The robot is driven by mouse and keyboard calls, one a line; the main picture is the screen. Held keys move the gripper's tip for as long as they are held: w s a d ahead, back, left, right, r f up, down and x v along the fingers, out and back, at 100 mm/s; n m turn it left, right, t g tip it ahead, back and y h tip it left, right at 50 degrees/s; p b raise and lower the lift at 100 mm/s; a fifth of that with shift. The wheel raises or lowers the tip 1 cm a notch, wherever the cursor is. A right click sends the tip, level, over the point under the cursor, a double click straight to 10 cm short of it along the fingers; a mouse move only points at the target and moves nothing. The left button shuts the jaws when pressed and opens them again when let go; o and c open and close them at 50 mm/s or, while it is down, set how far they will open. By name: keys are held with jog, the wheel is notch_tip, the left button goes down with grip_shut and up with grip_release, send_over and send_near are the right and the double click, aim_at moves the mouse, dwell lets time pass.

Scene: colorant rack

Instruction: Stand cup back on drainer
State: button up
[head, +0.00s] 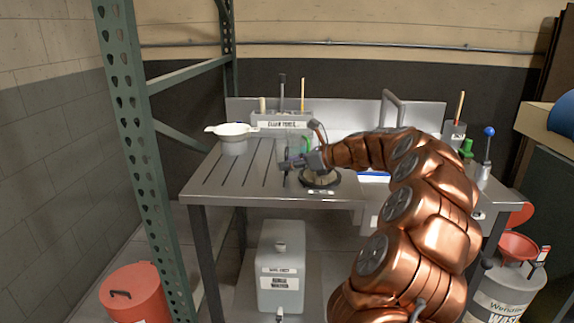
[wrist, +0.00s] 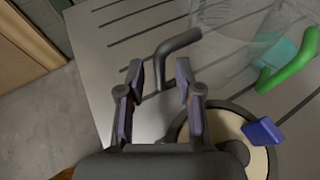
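A clear, see-through cup (wrist: 225,25) shows in the wrist view at the upper right, over the grooved drainer (wrist: 110,25). A grey curved handle (wrist: 178,43) reaches from the cup's side to between my fingers. My gripper (wrist: 159,66) is open, with one finger on each side of the handle; I cannot tell whether either touches it. In the head view my gripper (head: 290,163) is low over the right part of the drainer (head: 222,180). The cup is hard to make out there, and its exact tilt is unclear.
A round base with a beige disc (head: 320,178) stands just right of my gripper, with a green handle (wrist: 290,68) nearby in the wrist view. The drainer's front left is clear.

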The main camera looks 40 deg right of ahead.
jog(key=v, duration=1)
jog(key=shift+s+d+p, duration=0.15)
jog(key=shift+s+p, duration=0.15)
jog(key=shift+p, duration=0.15)
jog(key=shift+r, duration=0.1)
jog(key=w+a+f+n+g+y, duration=0.1)
jog(key=a+n+g, duration=0.15)
jog(key=a, duration=0.55)
jog(key=w+a+f+n+g+y, duration=0.15)
jog(key=a+n, duration=0.25)
jog(key=a, duration=0.4)
jog(key=s+a+f+n+g, duration=0.2)
jog(key=s+a+n, duration=0.2)
jog(key=a, duration=0.4)
jog(key=s+a+f+n+g, duration=0.25)
jog(key=a+n, duration=0.25)
jog(key=a, duration=0.3)
jog(key=s+a+f+n+g+h, duration=0.2)
jog(key=s+a+f+n+g, duration=0.1)
jog(key=s+a+n, duration=0.4)
jog(key=s+d+f+n+g+h, duration=0.1)
jog(key=s+f+n, duration=0.3)
jog(key=s, duration=0.6)
jog(key=s+f+n+g+h, duration=0.3)
jog(key=s+f+n+h, duration=0.1)
jog(key=s, duration=0.7)
jog(key=shift+d+n, duration=0.4)
jog(key=shift+n, duration=0.25)
jog(key=shift+s, duration=0.1)
